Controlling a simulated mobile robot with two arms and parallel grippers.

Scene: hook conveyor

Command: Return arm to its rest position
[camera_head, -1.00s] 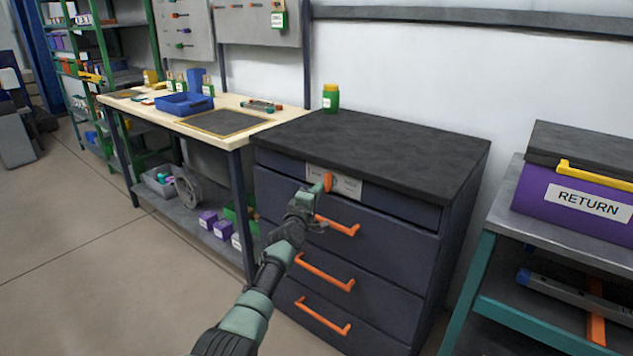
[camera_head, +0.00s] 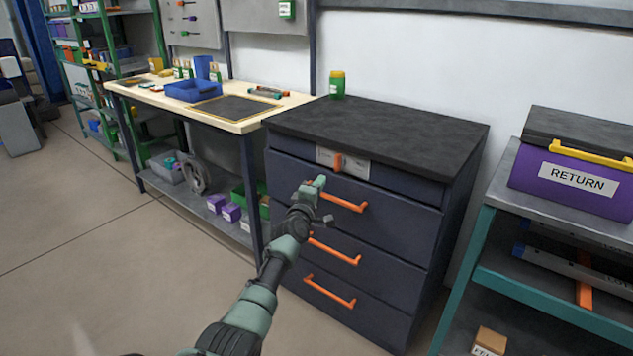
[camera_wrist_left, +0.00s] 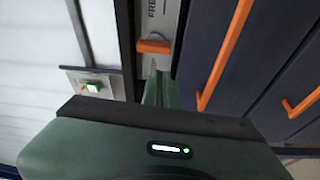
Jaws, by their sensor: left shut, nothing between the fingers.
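My left arm reaches in from the bottom of the head view, with its gripper (camera_head: 319,183) in front of the dark drawer cabinet (camera_head: 430,225). The gripper is shut and empty. It is just below and left of the orange knob (camera_head: 338,163) on the cabinet's light label plate, and apart from it in the head view. In the left wrist view the shut fingers (camera_wrist_left: 158,90) point toward the plate, with the orange knob (camera_wrist_left: 153,46) just beyond them. My right gripper is not in view.
The cabinet has orange drawer handles (camera_head: 343,203). A workbench (camera_head: 243,126) with a blue tray (camera_head: 192,91) is at the left. A purple RETURN bin (camera_head: 530,185) sits on a shelf rack at the right. The floor at the left is open.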

